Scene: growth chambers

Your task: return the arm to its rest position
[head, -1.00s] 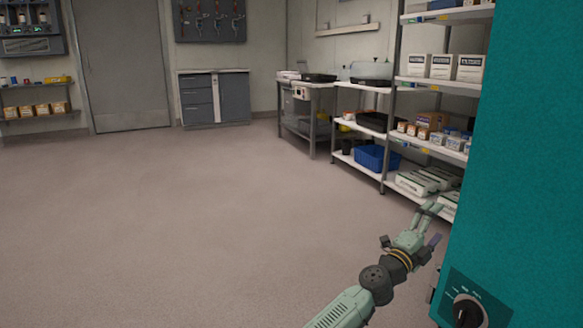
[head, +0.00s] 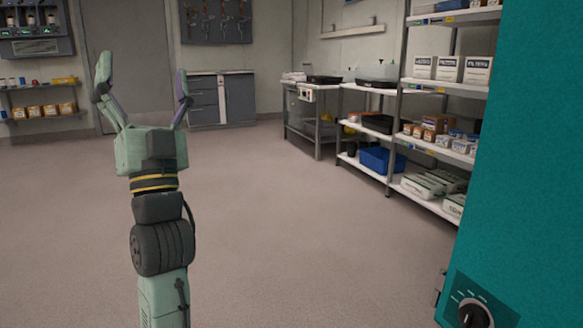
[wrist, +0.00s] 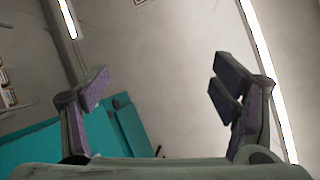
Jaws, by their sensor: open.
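My gripper (head: 143,82) is open and empty in the head view, at the left of the picture. Its two fingers point up and stand wide apart. My pale green and dark grey arm rises below it from the bottom edge. In the wrist view the open fingers (wrist: 160,88) stand to either side with nothing between them. Behind them that view shows a pale wall or ceiling, light strips and a teal surface at lower left.
A teal cabinet (head: 530,150) with a dial (head: 474,312) stands close on the right. Loaded shelves (head: 437,85) stand beyond it. A blue bin (head: 382,160) sits on a low shelf. A grey cabinet (head: 222,100) is at the back. The middle floor (head: 290,220) is clear.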

